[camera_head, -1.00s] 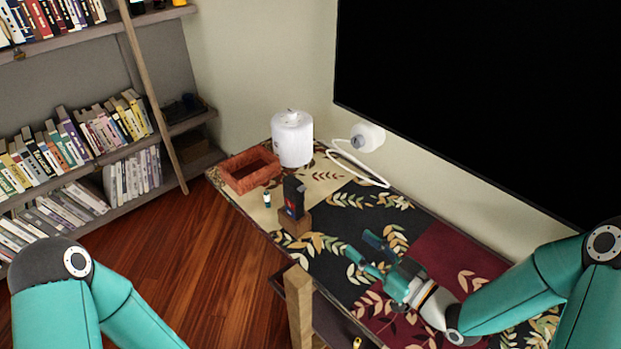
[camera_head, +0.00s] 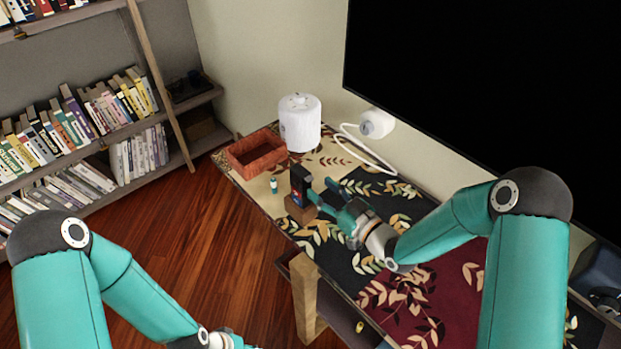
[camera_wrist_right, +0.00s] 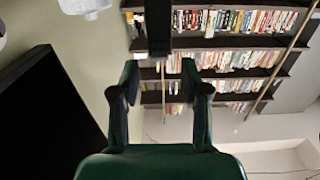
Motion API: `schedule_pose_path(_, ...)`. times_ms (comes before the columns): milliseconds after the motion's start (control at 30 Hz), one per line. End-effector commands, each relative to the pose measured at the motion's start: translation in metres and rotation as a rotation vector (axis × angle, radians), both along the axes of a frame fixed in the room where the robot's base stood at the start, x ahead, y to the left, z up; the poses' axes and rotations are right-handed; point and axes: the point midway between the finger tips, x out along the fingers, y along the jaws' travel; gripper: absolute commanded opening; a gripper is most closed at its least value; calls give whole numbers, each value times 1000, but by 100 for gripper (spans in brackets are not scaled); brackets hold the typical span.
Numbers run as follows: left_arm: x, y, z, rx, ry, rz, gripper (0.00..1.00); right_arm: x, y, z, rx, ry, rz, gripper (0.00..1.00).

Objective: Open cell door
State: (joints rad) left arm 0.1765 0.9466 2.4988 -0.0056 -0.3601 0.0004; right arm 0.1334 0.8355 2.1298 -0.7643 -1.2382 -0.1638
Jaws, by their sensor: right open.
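A small black device (camera_head: 300,184) with a blue and red patch stands upright on a brown block (camera_head: 299,209) on the patterned table. A dark upright shape, likely this device, shows at the top of the right wrist view (camera_wrist_right: 158,28). I cannot make out its door. My right gripper (camera_head: 325,192) is open beside the device, on its right; whether they touch is unclear. Its two fingers also show in the right wrist view (camera_wrist_right: 160,82), apart with nothing clearly between them. A small white and teal cell (camera_head: 273,185) stands left of the device. My left gripper (camera_head: 230,341) is partly cut off at the bottom edge.
A reddish-brown open box (camera_head: 257,152) and a white cylinder (camera_head: 299,122) stand at the table's far end. A white cable (camera_head: 362,152) runs to a wall fitting. A large black screen (camera_head: 490,80) bounds the right. A small yellow item (camera_head: 359,327) lies below the table top.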

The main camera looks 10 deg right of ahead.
Motion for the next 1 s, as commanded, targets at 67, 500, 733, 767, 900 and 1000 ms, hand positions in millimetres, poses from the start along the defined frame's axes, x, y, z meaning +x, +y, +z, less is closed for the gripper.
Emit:
schedule_pose_path(67,0,0,5,0,0,0,40,10,10,2,2,-1,3,46)
schedule_pose_path(500,0,0,9,0,0,0,40,31,22,0,1,1,0,46)
schedule_pose_path(733,0,0,8,0,0,0,40,31,22,0,1,1,-1,28)
schedule_pose_path(767,0,0,8,0,0,0,40,30,22,0,1,1,-1,22)
schedule_pose_path(900,0,0,8,0,0,0,40,30,22,0,1,1,-1,0)
schedule_pose_path(1000,0,0,8,0,0,0,40,30,22,0,1,1,-1,0)
